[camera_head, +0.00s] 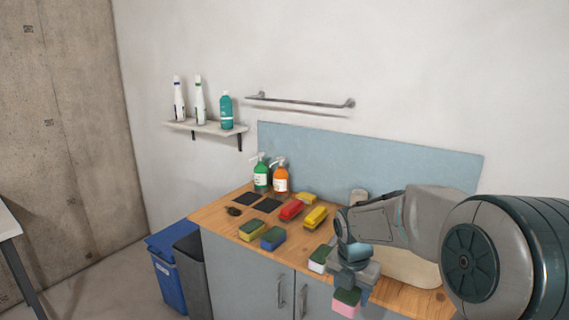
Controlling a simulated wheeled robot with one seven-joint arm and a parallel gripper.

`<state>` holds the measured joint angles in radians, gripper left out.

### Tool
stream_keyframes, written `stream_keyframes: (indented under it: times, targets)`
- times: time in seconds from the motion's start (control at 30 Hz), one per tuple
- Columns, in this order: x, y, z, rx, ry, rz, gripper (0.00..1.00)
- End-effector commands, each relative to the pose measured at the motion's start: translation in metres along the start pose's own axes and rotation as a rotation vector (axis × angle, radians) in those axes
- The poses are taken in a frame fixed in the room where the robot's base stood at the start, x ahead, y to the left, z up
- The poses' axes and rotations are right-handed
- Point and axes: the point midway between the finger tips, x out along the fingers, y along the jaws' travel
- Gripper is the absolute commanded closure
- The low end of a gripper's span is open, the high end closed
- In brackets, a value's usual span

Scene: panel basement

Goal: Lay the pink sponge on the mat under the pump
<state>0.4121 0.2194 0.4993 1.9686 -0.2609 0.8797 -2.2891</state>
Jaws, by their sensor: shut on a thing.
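The pink sponge (345,308), with a dark green top layer, is in my gripper (348,288) at the lower right, in front of the counter's front edge. The gripper is shut on it and hides part of its top. Two dark square mats (245,199) (267,205) lie side by side on the left part of the wooden counter.
Yellow (252,231), blue (273,239) and white (319,259) sponges with green tops lie along the counter's front. Red (291,209) and yellow (316,217) items lie right of the mats. A small dark brown item (234,211) lies left. My arm hides the counter's right part.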

Motion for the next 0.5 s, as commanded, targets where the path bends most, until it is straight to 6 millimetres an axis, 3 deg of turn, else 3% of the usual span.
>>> stream_keyframes:
  times: [0.27,0.5]
  targets:
    - [0.014,0.001,-0.001,0.179,0.002,-0.028,0.71]
    - [0.035,0.003,-0.003,0.457,0.002,-0.072,0.71]
